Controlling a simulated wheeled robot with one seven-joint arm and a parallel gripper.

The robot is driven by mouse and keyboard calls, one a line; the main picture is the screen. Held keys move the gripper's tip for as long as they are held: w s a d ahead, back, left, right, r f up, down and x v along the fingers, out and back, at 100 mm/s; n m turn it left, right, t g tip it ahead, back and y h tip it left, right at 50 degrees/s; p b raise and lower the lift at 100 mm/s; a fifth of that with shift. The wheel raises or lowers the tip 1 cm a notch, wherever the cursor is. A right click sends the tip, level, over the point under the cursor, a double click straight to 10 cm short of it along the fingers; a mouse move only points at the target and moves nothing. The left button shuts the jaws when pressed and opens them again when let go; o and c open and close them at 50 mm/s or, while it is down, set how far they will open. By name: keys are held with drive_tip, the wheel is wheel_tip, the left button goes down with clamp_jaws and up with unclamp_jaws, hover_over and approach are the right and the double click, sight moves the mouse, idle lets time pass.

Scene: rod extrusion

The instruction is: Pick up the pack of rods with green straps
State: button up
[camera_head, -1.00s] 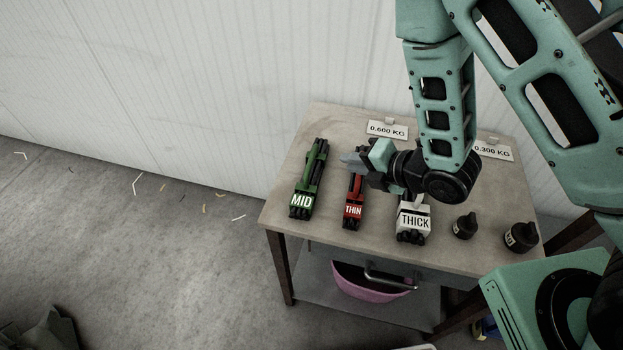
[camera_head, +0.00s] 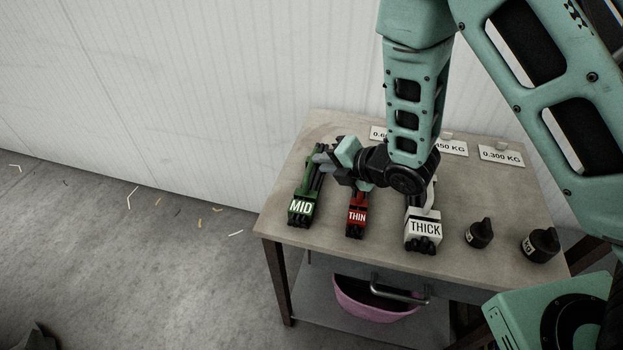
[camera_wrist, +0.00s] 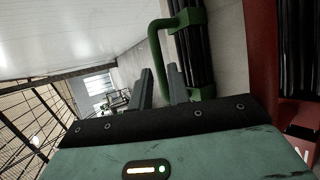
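The pack of rods with green straps (camera_head: 301,209) lies on the table at the left of three packs, with a green "MID" label on its near end. In the wrist view its green strap handle (camera_wrist: 156,45) arches out beside the dark rods. My gripper (camera_head: 322,158) is over the far part of this pack and partly hides it in the head view.
The red "THIN" pack (camera_head: 357,215) lies just right of the green one and fills the wrist view's right edge (camera_wrist: 263,45). The white "THICK" pack (camera_head: 424,228) and two dark weights (camera_head: 479,233) are further right. Weight cards (camera_head: 502,156) stand at the back.

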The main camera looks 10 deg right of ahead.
sight(307, 164)
drive_tip(key=shift+p+x, duration=0.65)
drive_tip(key=shift+x, duration=2.6)
drive_tip(key=shift+s+a, duration=0.15)
clamp_jaws()
